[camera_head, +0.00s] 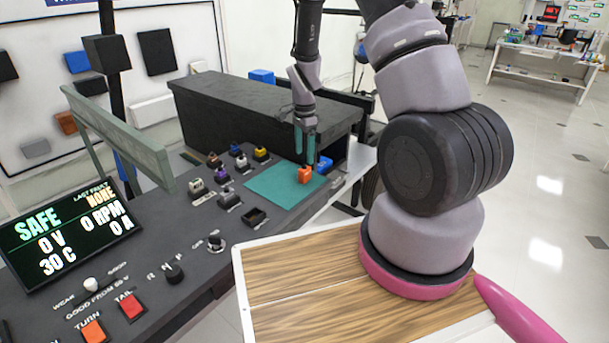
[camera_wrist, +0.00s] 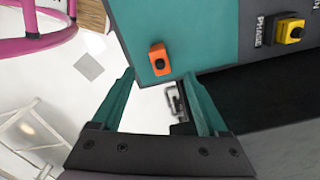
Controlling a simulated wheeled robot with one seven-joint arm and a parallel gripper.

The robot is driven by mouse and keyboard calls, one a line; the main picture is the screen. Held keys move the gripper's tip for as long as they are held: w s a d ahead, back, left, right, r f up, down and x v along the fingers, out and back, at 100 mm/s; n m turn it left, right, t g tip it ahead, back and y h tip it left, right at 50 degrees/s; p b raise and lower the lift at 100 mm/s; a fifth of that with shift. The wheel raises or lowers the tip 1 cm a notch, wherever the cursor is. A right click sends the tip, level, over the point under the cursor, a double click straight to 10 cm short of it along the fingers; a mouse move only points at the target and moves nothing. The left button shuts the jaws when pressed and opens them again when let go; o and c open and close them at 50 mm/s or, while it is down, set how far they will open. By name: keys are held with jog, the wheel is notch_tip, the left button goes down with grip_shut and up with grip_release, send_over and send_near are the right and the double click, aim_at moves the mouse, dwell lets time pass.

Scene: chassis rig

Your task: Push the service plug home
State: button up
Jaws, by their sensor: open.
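An orange block (camera_head: 304,175) stands near the right edge of a teal mat (camera_head: 262,188) on the dark bench. In the wrist view the orange block (camera_wrist: 160,65) shows a black round top. It may be the service plug, but no label on it is readable. My gripper (camera_head: 304,157) points down above the mat, just behind the orange block. In the wrist view my gripper's teal fingers (camera_wrist: 158,76) are apart and nothing is between their tips. The orange block lies just beyond the tips, apart from them. A grey metal latch-like part (camera_wrist: 174,100) shows between the fingers, lower down.
A long black housing (camera_head: 255,110) stands behind the mat, with a blue part (camera_head: 324,164) near its right end. Several coloured plugs sit in sockets left of the mat, including a yellow one (camera_wrist: 291,31) beside a PHASE label. The display (camera_head: 70,233) reads SAFE, 0 V.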

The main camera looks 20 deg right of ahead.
aim_at(304, 165)
jog(key=shift+f, duration=3.1)
grip_shut()
